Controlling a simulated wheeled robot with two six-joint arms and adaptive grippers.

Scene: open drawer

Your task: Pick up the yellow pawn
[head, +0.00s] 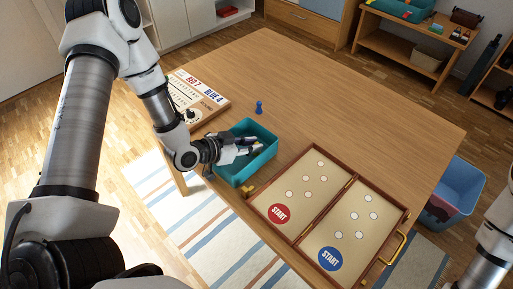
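The small yellow pawn (250,190) is on the wooden table near its front edge, between the teal bin and the folding game board. It looks as if it lies on its side, but it is small. My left gripper (254,145) is over the teal bin (236,180), behind the pawn and apart from it. Its fingers look spread, with nothing clear between them. They hide part of the bin's inside. My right arm shows only at the right edge; its gripper is out of view.
A blue pawn (259,108) stands behind the bin. A scoreboard (205,100) lies at the table's left edge. The open game board (283,178) with START circles covers the front right. The table's back and right are clear. A blue tub (461,201) stands on the floor.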

